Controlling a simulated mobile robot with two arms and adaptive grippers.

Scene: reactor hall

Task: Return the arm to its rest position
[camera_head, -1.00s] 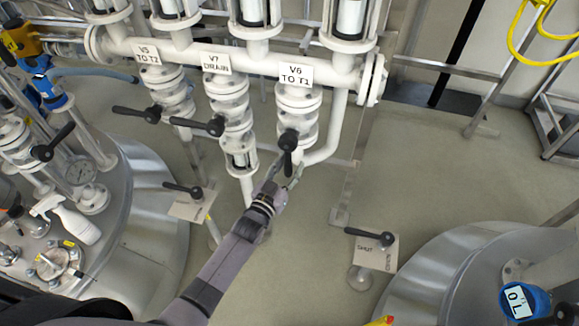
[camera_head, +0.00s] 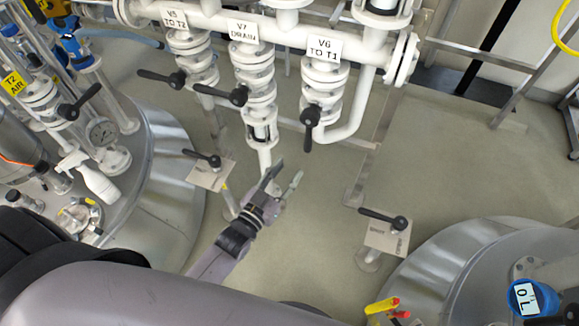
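My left arm comes in from the lower left. Its gripper (camera_head: 283,180) is open, with a gap between its two fingers and nothing in it. It is below the V7 drain valve and left of and below the V6 valve handle (camera_head: 311,120), apart from that handle. The V6 handle is black and hangs downward. My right gripper is not in view.
White piping carries valves V5 (camera_head: 175,78), V7 (camera_head: 237,96) and V6. Handles on plates stand at left (camera_head: 207,178) and right (camera_head: 385,238). Steel vessels (camera_head: 165,215) flank the floor. Open floor (camera_head: 300,230) lies between.

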